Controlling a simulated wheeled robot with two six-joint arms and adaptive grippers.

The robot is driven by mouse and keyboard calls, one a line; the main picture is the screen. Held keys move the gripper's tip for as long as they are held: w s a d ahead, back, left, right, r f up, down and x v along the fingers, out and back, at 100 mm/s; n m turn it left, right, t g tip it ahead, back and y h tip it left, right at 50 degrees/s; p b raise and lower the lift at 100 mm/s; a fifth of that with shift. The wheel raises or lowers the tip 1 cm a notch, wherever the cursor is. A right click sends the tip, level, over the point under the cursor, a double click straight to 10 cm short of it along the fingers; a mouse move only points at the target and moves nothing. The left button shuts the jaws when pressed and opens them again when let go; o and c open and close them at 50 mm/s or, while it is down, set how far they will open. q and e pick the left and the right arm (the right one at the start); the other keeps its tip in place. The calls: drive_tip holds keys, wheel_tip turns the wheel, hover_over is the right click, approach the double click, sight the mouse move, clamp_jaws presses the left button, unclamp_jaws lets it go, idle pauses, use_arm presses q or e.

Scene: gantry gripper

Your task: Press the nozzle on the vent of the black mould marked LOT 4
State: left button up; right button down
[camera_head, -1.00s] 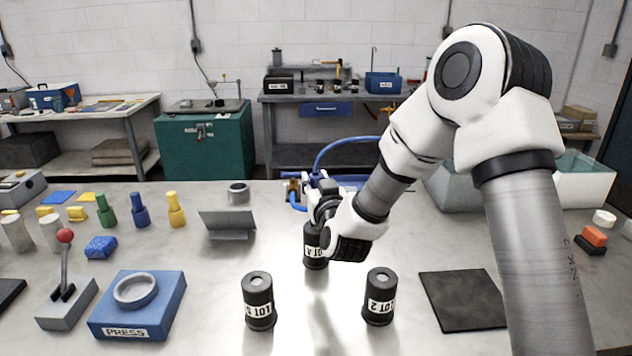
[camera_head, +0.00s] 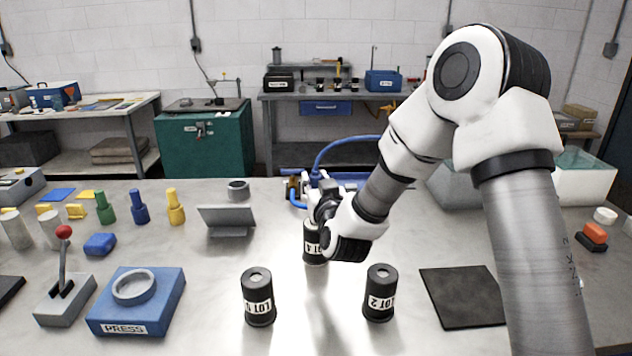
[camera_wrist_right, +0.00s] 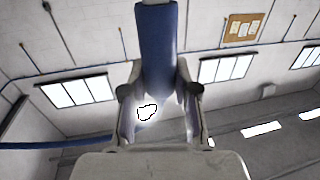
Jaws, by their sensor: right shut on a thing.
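The black mould marked LOT 4 (camera_head: 313,248) stands upright on the bench at centre, partly covered by my right gripper. My right gripper (camera_head: 326,203) is just above and beside it, shut on a blue tool with a blue hose, which I take for the nozzle. The tool's blue body (camera_wrist_right: 157,50) shows between the fingers in the right wrist view. The nozzle's tip and the mould's vent are hidden, so I cannot tell whether they touch. My left gripper is not in view.
Two similar black moulds stand in front, one marked LOT 2 (camera_head: 380,294) and one with a tilted label (camera_head: 258,297). A grey angled stand (camera_head: 228,220) is left of LOT 4. A dark mat (camera_head: 462,297) lies right. A blue press block (camera_head: 150,311) stands front left.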

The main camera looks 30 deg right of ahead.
idle(0.4)
wheel_tip(320, 180, up, 7)
drive_tip(key=p, duration=0.5)
idle(0.4)
drive_tip(key=shift+f, duration=0.1)
